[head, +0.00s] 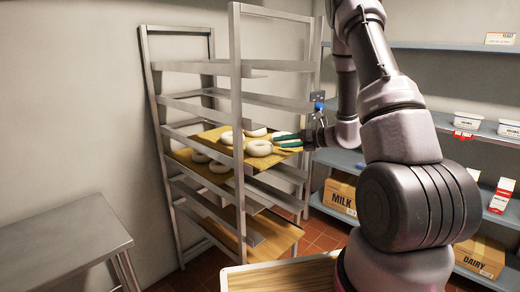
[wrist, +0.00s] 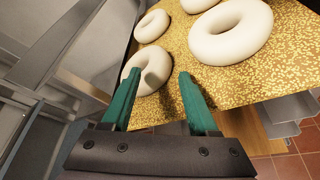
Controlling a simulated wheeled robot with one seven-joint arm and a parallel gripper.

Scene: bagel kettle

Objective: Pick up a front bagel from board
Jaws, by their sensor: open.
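Several pale, ring-shaped bagels lie on a yellow, speckled board (wrist: 190,82) in the wrist view. One bagel (wrist: 158,58) at the board's near edge shows between and just beyond my green fingertips. A larger-looking bagel (wrist: 262,22) lies to its right, and another bagel (wrist: 152,25) lies behind it. My gripper (wrist: 158,76) is open, with nothing held; I cannot tell whether a finger touches the near bagel. In the head view my gripper (head: 275,139) reaches into the rack from the right, beside a bagel (head: 259,149).
The tall metal rack (head: 237,80) has uprights and shelf rails close around the board. A metal table (head: 60,235) stands at left. Blue shelves (head: 440,124) with boxes and tubs stand at right. A wooden surface (head: 280,277) is at the front bottom.

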